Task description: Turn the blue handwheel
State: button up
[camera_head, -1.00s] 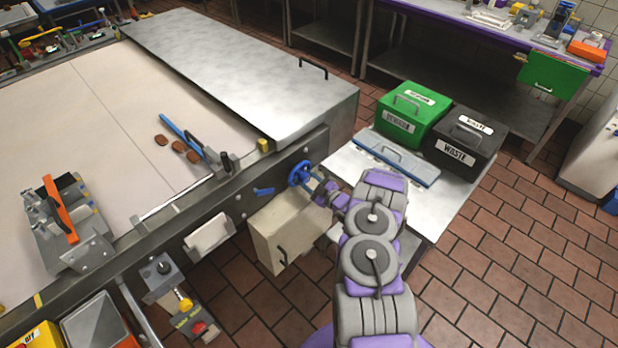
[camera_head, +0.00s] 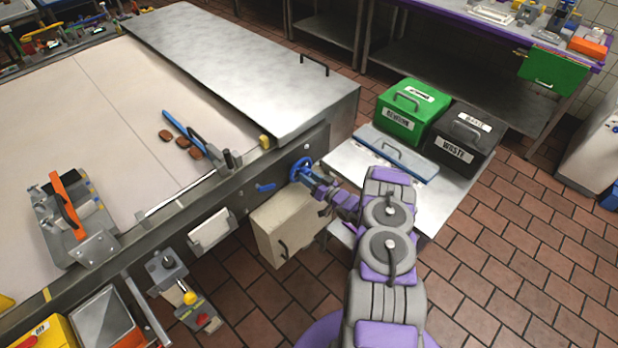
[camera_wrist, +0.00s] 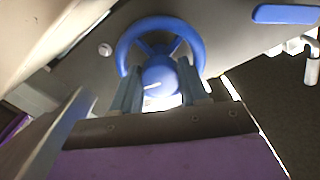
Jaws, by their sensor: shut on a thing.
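The blue handwheel (camera_head: 301,166) is mounted on the side of the grey metal machine, at its right end. It also shows in the wrist view (camera_wrist: 160,26), with a round rim, spokes and a blue hub (camera_wrist: 158,84) that carries a white mark. My gripper (camera_head: 308,178) reaches the handwheel from the lower right. In the wrist view my gripper's two fingers (camera_wrist: 160,95) stand on either side of the hub, shut on the wheel's middle. The exact contact at the fingertips is partly hidden.
A blue lever (camera_head: 265,187) sits left of the wheel. A beige box (camera_head: 285,228) with a handle hangs below. A side table (camera_head: 345,166) on the right carries a green bin (camera_head: 412,108), a black waste bin (camera_head: 463,143) and a blue-lidded tray (camera_head: 397,153).

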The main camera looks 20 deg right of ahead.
jog(key=m, duration=0.4)
jog(key=shift+d+m+b, duration=0.1)
jog(key=shift+m+b, duration=0.2)
jog(key=shift+b, duration=0.1)
jog(key=m, duration=0.3)
jog(key=shift+m+b, duration=0.3)
jog(key=shift+m, duration=0.1)
jog(key=m, duration=0.3)
jog(key=shift+r+m, duration=0.1)
jog(key=shift+m, duration=2)
jog(key=o, duration=1.1)
jog(key=shift+d, duration=0.1)
jog(key=shift+c, duration=0.2)
